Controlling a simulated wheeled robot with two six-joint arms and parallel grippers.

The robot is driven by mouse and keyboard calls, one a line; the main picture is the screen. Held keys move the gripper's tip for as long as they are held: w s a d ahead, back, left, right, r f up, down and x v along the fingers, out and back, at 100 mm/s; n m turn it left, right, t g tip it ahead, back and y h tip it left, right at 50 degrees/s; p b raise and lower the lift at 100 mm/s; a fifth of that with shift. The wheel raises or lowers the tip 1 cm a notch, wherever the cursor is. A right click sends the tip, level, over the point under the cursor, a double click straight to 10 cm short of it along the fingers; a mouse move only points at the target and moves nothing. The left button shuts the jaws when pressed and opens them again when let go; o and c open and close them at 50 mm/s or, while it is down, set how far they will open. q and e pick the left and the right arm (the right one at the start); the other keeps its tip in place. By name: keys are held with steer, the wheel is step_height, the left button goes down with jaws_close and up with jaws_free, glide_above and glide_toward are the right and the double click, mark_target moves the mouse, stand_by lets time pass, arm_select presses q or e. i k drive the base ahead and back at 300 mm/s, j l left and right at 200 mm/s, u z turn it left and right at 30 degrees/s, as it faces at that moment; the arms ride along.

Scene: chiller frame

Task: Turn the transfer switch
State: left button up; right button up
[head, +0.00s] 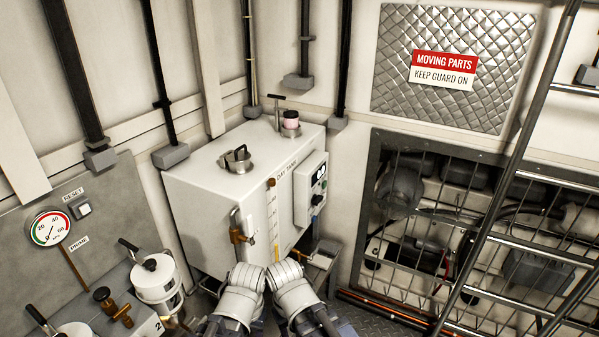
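A small control box (311,188) is fixed to the right-hand face of the white day tank (220,185). It has a dark display at its top and dark knobs below. A black knob (317,199) low on the box may be the transfer switch, but its label is too small to read. My two white arms come in at the bottom middle, in front of the tank and below the box, close together. They are apart from the box.
A sight gauge and brass valve (238,236) are on the tank's front. A pressure gauge (49,228) and white filter canisters (155,277) stand at left. A metal ladder (497,185) and a mesh guard (430,240) over machinery fill the right.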

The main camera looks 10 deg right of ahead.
mark_target(316, 200)
steer(key=i+l, duration=0.45)
steer(key=l, duration=0.3)
steer(key=i+l, duration=0.25)
steer(key=l, duration=0.1)
